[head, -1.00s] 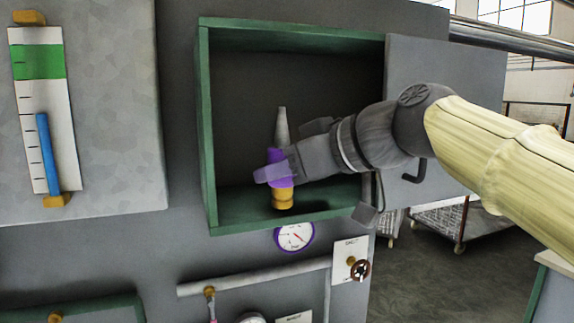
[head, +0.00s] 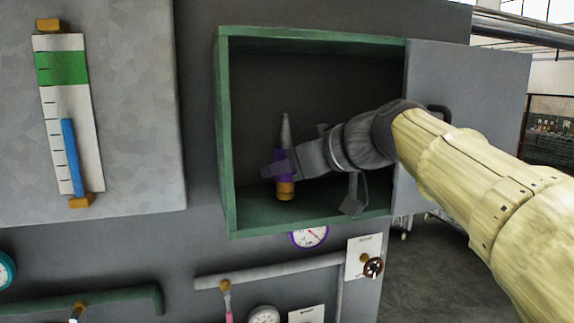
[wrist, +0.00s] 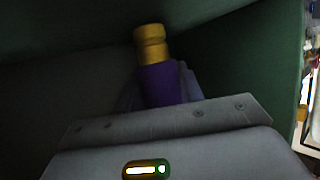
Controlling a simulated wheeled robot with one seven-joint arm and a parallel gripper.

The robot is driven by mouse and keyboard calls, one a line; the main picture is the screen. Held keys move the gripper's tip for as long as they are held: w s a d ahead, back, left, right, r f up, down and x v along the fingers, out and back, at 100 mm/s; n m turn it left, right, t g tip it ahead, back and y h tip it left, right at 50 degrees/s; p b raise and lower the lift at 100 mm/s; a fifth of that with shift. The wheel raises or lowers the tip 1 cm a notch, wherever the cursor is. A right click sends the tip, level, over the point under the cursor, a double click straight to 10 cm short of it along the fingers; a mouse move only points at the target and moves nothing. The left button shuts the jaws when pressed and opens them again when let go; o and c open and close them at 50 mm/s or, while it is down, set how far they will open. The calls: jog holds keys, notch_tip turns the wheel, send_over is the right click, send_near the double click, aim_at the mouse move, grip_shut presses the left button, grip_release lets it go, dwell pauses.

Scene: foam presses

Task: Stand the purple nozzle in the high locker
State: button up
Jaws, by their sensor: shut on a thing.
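The purple nozzle is upright inside the high locker, with a grey cone tip on top, a purple band (head: 280,156) and a brass base (head: 285,190). My gripper (head: 281,168) is shut on the purple band, reaching in from the right. The nozzle also shows in the wrist view (wrist: 151,45), brass end away from the jaws. The high locker (head: 226,130) is a green-framed box with a dark inside and its grey door (head: 465,110) open to the right. Whether the brass base touches the locker floor (head: 310,212) I cannot tell.
The locker's right wall edge stands close to my arm. Below the locker are a purple-rimmed dial (head: 309,237), a pipe (head: 270,271) and a small valve wheel (head: 373,267). A level gauge (head: 68,115) is on the panel at left. The locker floor is free around the nozzle.

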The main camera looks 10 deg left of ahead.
dwell(0.3)
jog(key=o, duration=1.2)
jog(key=shift+d, duration=0.1)
jog(key=shift+f, duration=0.1)
jog(key=b+v, duration=0.3)
jog(key=v, duration=1.4)
jog(key=shift+s+d+b, duration=0.15)
jog(key=shift+d+b, duration=0.05)
jog(key=shift+b, duration=0.2)
